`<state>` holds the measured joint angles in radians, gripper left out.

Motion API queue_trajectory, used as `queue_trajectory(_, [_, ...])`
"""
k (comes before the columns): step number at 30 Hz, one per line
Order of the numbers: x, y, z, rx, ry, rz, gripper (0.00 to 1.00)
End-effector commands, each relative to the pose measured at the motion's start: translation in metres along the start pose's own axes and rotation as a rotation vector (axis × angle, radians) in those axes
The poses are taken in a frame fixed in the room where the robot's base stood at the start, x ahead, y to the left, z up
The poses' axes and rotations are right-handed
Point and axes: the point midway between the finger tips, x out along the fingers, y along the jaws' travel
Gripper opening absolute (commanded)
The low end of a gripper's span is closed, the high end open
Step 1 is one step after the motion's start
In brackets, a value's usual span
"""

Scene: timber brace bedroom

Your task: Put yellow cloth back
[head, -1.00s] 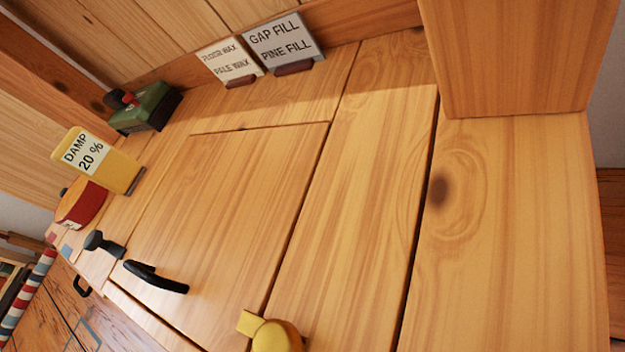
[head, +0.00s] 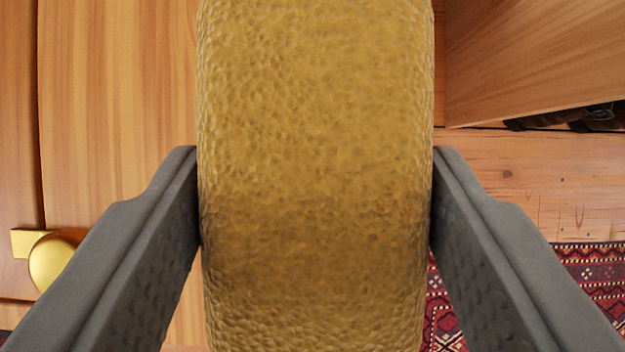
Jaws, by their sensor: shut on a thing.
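The yellow cloth (head: 315,120) is a thick, rounded bundle with a pebbled, dimpled surface. It fills the middle of the head view from the top edge to the bottom. My gripper (head: 315,200) is shut on it, with one dark grey finger pressed against its left side and the other against its right side. The cloth hides most of what lies behind it. Its ends are out of view, and the place it belongs does not show clearly.
Pale wooden panels (head: 120,110) with a round brass knob (head: 58,262) stand at the left. A wooden board (head: 545,55) is at the upper right, with dark objects (head: 590,118) under its edge. Plank floor (head: 520,185) and a red patterned rug (head: 600,275) show at the lower right.

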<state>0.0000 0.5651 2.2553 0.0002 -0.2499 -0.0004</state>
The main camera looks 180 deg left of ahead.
Motion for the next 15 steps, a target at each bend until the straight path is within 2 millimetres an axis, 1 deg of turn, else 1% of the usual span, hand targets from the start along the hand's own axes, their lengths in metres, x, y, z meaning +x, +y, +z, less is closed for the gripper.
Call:
queue_trajectory(6, [0.022, 0.0, 0.015, 0.0, -0.002, 0.0, 0.38])
queue_trajectory(9, [0.029, 0.0, 0.019, 0.0, -0.002, 0.0, 0.38])
queue_trajectory(15, [0.03, 0.0, 0.019, 0.0, 0.0, 0.0, 0.38])
